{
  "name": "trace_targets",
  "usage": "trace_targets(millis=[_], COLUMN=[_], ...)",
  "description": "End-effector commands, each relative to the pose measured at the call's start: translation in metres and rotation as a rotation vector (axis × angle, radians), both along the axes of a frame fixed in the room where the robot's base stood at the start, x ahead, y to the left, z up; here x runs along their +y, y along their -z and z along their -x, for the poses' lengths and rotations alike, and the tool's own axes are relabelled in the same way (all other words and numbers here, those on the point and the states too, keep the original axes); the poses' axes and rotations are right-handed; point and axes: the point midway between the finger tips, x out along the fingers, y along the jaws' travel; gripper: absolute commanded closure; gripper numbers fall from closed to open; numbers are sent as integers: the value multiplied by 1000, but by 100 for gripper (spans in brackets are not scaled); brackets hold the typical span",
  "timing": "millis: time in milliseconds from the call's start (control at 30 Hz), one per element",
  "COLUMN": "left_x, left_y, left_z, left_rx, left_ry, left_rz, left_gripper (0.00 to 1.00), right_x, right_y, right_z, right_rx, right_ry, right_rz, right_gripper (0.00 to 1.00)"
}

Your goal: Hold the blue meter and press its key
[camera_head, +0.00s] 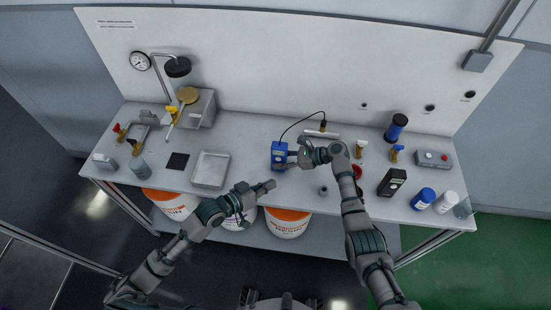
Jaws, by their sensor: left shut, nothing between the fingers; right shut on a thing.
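The blue meter (279,156) stands on the bench near its middle, with a dark cable curving up from it to the right. My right gripper (292,158) is shut on the meter from its right side and covers part of that edge. My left gripper (270,185) is shut and empty at the front edge of the bench, below and a little left of the meter, apart from it. The meter's key is too small to make out.
A metal tray (211,168) and a black pad (178,161) lie to the left. A black meter (392,181), a blue-capped jar (423,198) and a grey control box (433,159) stand to the right. Orange-and-white buckets (288,222) sit below the bench.

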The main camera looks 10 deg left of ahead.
Motion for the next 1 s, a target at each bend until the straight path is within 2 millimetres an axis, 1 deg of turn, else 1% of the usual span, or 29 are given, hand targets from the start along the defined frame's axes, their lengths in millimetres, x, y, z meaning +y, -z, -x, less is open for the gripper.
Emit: trace_targets(millis=[33, 200, 400, 600, 1000], left_x=[0, 0, -1, -1, -1], left_y=[-1, -1, -1, -1, 0], left_z=[-8, -33, -54, -64, -65], left_rx=[-1, -1, -1, -1, -1], left_ry=[-1, -1, 0, 0, 0], left_rz=[1, 1, 0, 0, 0], left_gripper=[100, 100, 100, 100, 100], right_x=[0, 0, -1, -1, -1], right_y=[0, 0, 0, 0, 0], right_z=[0, 0, 0, 0, 0], right_rx=[0, 0, 0, 0, 0], right_ry=[0, 0, 1, 1, 1], right_rz=[0, 0, 0, 1, 1], right_gripper=[88, 88, 88, 88, 88])
